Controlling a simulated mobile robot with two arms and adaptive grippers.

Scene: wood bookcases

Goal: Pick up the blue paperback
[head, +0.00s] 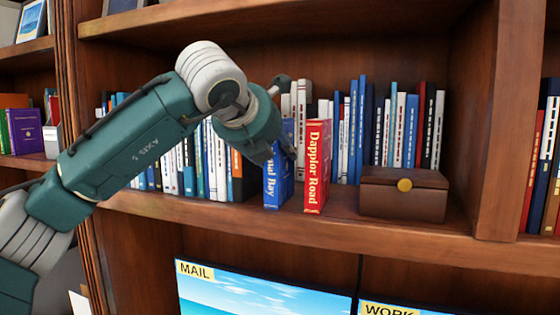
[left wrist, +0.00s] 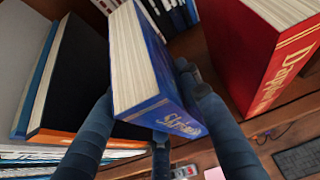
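The blue paperback (head: 277,182) stands upright on the middle shelf, just left of a red book (head: 317,168) titled "Dapplor Road". My left gripper (head: 290,142) is at its upper part and hides some of its cover. In the left wrist view the blue paperback (left wrist: 150,75) lies between the dark fingers of my left gripper (left wrist: 155,110). The fingers look closed against both sides of it. I cannot tell whether the book is clear of the shelf. The red book (left wrist: 255,50) is apart from the fingers, to the right. My right gripper is not in view.
A brown wooden box (head: 403,195) with a gold knob stands right of the red book. A row of books (head: 400,130) fills the back of the shelf. An orange-and-black book (left wrist: 75,75) lies close on the left in the wrist view. A monitor (head: 260,295) sits below the shelf.

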